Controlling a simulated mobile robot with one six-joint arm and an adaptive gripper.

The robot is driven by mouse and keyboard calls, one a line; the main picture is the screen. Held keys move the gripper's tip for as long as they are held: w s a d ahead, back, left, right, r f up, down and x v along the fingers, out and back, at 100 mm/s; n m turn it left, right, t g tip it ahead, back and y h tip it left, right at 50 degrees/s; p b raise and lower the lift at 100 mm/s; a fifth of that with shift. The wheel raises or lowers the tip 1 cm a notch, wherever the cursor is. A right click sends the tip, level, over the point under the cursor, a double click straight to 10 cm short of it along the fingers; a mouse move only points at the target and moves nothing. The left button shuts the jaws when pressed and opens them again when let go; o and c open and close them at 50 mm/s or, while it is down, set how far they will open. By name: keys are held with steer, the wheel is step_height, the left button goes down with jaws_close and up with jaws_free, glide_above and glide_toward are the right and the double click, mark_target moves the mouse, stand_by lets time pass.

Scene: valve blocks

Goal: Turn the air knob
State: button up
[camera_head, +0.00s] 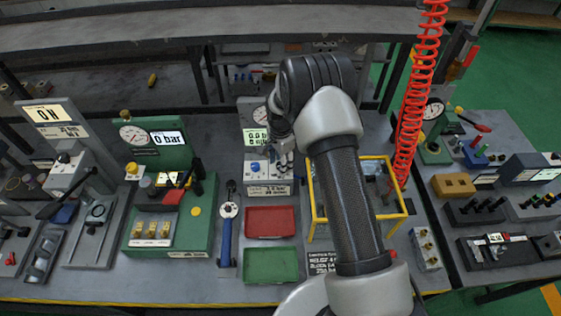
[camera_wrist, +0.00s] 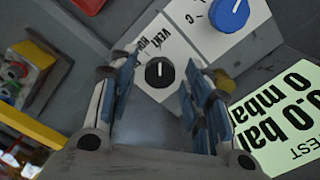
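A white control panel (camera_head: 264,172) on the grey test station carries a blue knob (camera_head: 255,167). In the wrist view the blue knob (camera_wrist: 229,14) is at the top right. A black knob (camera_wrist: 160,72) with a white pointer mark sits on the same white panel, beside lettering that looks like "VENT". I cannot read the word "air" on either knob. My gripper (camera_wrist: 160,80) is open, with blue-padded fingers on either side of the black knob in the picture. I cannot tell whether they touch it. In the head view my gripper (camera_head: 283,152) is close over the panel's right part.
A lit green display (camera_wrist: 285,118) reads 0.0 bar and 0 mbar. A red tray (camera_head: 270,222) and a green tray (camera_head: 270,265) lie in front of the station. A yellow-framed box (camera_head: 315,205) stands to the right, partly behind my arm. A red coiled hose (camera_head: 415,95) hangs beyond it.

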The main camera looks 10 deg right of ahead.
steer(key=c, duration=0.9)
steer(key=shift+n, duration=0.3)
steer(key=n+b, duration=0.1)
steer(key=n, duration=0.3)
steer(key=shift+b, duration=0.35)
steer(key=n+b, duration=0.1)
steer(key=n, duration=0.3)
steer(key=shift+n, duration=0.4)
steer(key=n, duration=0.4)
steer(key=shift+n+b, duration=0.45)
steer(key=shift+n, duration=1.85)
steer(key=o, duration=1.1)
